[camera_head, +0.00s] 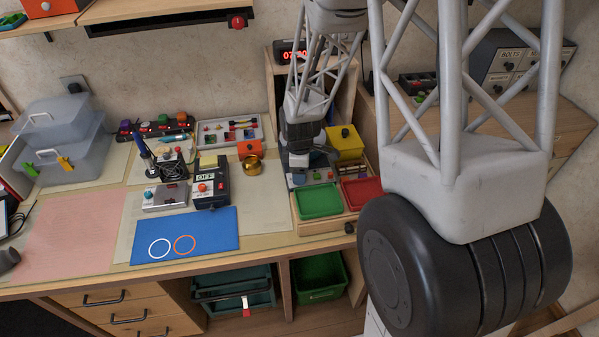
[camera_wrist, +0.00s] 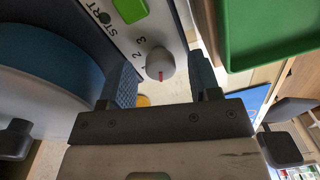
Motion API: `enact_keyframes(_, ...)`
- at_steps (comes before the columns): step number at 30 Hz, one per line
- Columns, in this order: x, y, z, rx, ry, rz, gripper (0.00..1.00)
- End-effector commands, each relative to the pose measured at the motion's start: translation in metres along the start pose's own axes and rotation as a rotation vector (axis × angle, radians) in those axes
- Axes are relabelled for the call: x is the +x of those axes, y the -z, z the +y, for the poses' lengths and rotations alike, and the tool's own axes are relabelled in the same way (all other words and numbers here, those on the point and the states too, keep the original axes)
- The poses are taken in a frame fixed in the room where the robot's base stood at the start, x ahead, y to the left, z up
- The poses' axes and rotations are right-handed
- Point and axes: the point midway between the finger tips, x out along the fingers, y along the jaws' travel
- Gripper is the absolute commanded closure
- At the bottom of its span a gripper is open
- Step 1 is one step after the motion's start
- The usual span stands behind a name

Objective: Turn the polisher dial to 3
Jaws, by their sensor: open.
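The polisher (camera_wrist: 115,45) fills the upper left of the wrist view, with a pale panel, a green START button (camera_wrist: 130,9) and a large dark blue disc (camera_wrist: 50,62). My gripper (camera_wrist: 163,80) is open, with blue-grey fingers on either side of the dial. I cannot tell whether they touch it. In the head view my gripper (camera_head: 299,158) hides much of the polisher.
A green tray (camera_wrist: 229,45) is close to the right finger; it also shows in the head view (camera_head: 319,214). A red tray (camera_head: 361,194) and a yellow box (camera_head: 346,146) stand nearby. A black OFF box (camera_head: 212,187) and a blue mat (camera_head: 200,225) lie left.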

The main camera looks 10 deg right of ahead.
Motion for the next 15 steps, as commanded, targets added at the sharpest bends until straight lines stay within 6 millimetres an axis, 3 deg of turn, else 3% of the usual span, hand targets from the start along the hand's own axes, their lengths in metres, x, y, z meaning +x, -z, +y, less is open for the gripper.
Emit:
enact_keyframes(13, 0.0056, 0.0000, -0.0001, 0.000, 0.000, 0.000, 0.43)
enact_keyframes(15, 0.0056, 0.0000, -0.0001, 0.000, 0.000, 0.000, 0.52)
